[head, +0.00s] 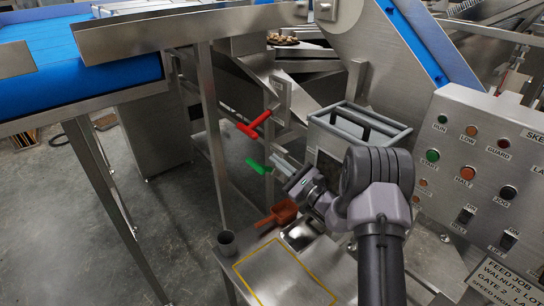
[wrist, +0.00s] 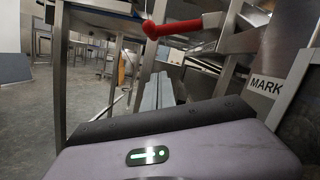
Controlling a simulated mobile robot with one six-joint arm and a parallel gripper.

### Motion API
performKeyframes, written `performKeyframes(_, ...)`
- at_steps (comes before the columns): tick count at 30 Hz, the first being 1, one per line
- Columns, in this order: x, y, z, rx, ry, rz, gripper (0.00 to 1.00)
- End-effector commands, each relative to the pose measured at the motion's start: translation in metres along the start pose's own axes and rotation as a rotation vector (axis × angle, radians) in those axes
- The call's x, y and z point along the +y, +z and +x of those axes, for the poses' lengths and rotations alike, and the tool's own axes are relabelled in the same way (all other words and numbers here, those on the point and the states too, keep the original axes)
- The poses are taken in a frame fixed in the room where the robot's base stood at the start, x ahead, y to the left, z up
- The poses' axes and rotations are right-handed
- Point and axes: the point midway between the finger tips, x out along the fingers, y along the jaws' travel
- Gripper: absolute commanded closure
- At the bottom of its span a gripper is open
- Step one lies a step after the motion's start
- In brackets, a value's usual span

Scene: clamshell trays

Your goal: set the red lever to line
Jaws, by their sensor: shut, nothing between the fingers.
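The red lever (head: 254,124) sticks out to the left from the metal frame in the head view, a little above the green lever (head: 254,166). My gripper (head: 282,161) is shut and empty, to the lower right of the red lever and just right of the green lever. In the wrist view the red lever (wrist: 184,27) crosses above my closed fingers (wrist: 158,88), with its rounded end at the left. The fingers look apart from it. The word MARK shows on a plate at the right of the wrist view; no line label is readable.
A control panel (head: 490,150) with buttons and switches stands at the right. A blue conveyor (head: 60,50) is at the upper left. Steel posts stand near the levers.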

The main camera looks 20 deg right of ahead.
Motion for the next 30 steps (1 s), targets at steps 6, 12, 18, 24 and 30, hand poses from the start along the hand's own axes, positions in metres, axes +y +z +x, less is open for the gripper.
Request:
performKeyframes(6,0.002,-0.001,0.049,-0.002,0.003,-0.002,1.0)
performKeyframes(12,0.001,0.013,0.079,-0.002,0.001,-0.001,1.0)
performKeyframes(18,0.001,0.035,0.084,0.0,0.002,0.0,1.0)
performKeyframes(24,0.001,0.039,0.085,0.001,0.002,0.001,1.0)
performKeyframes(30,0.001,0.039,0.085,0.001,0.001,0.001,1.0)
